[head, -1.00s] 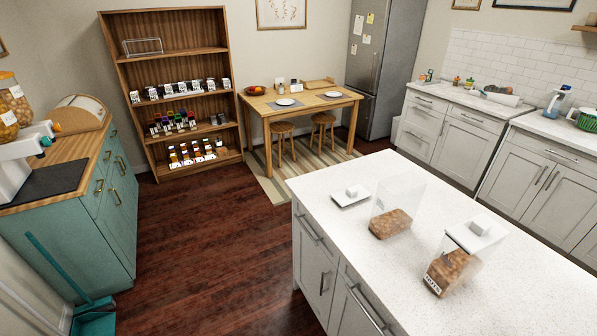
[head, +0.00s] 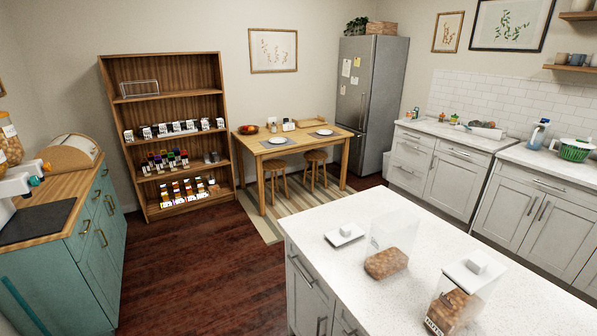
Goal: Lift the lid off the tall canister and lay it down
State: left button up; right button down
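Two clear canisters with brown contents stand on the white island counter. The left canister (head: 388,258) has an open top with no lid on it. A smaller white lid (head: 344,235) with a knob lies flat on the counter behind and left of the left canister. Neither of my grippers shows in the head view.
The island counter (head: 330,262) has free room around the lying lid and right of the canisters. A teal cabinet (head: 85,255) is at the left, a wooden shelf (head: 170,58) with several small jars at the back, and a dining table (head: 285,145) beside the fridge (head: 368,88).

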aim_at(457, 271)
jog(key=z, duration=1.35)
jog(key=i+j+z, duration=0.25)
jog(key=j, duration=1.2)
jog(key=j+z, duration=0.25)
jog(key=j, duration=1.2)
jog(key=i, duration=0.05)
